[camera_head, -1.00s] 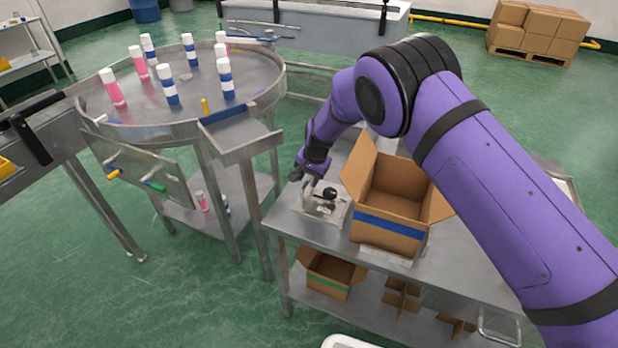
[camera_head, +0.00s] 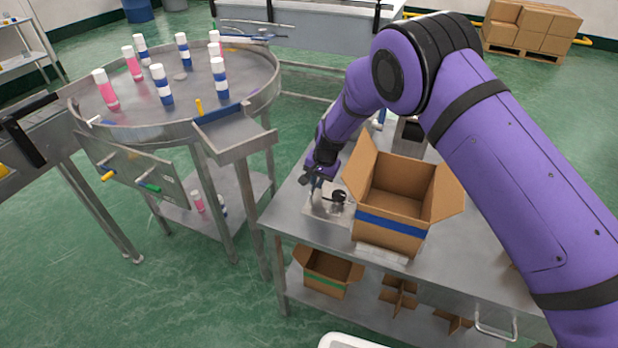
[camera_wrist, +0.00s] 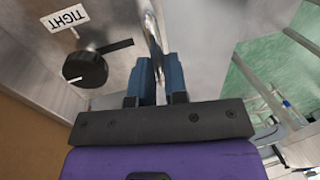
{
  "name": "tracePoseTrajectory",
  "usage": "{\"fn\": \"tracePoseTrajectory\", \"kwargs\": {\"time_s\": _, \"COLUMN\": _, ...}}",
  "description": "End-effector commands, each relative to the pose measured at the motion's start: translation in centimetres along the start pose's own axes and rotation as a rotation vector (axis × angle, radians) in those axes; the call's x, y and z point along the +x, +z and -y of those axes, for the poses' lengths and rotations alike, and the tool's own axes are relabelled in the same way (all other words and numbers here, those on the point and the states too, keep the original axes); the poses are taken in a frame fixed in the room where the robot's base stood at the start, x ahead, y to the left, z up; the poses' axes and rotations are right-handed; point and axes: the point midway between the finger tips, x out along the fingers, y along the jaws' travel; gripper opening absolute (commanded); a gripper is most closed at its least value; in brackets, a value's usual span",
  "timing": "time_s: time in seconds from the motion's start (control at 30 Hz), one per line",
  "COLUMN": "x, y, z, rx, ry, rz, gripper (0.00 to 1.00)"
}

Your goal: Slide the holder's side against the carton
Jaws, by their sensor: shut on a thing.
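The holder (camera_head: 322,211) is a flat metal piece with a black knob (camera_head: 339,197), on the steel table just left of the carton. The wrist view shows its knob (camera_wrist: 86,70) and a "TIGHT" label. The open cardboard carton (camera_head: 390,234) has a blue stripe and raised flaps; its brown wall (camera_wrist: 30,140) shows at the wrist view's lower left. My gripper (camera_head: 317,184) is at the holder's left side. In the wrist view its blue fingers (camera_wrist: 160,82) are shut on a thin upright metal part of the holder. Whether holder and carton touch is hard to tell.
The steel table (camera_head: 290,215) has a free strip left of the holder. A light strip (camera_head: 380,254) shows at the carton's near bottom edge. A smaller carton (camera_head: 327,272) and cardboard dividers (camera_head: 398,295) lie on the lower shelf.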

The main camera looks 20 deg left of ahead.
Motion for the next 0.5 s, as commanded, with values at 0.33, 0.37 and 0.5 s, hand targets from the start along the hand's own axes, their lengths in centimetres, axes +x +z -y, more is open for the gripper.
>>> {"fn": "tracePoseTrajectory", "kwargs": {"time_s": 0.33, "x": -0.04, "y": -0.02, "z": -0.06, "rx": -0.001, "ry": -0.001, "rz": -0.002, "gripper": 0.27}}
{"fn": "tracePoseTrajectory", "kwargs": {"time_s": 0.37, "x": -0.03, "y": -0.02, "z": -0.05, "rx": -0.001, "ry": -0.001, "rz": -0.002, "gripper": 0.34}}
{"fn": "tracePoseTrajectory", "kwargs": {"time_s": 0.5, "x": -0.03, "y": 0.0, "z": -0.04, "rx": -0.001, "ry": -0.001, "rz": -0.001, "gripper": 0.39}}
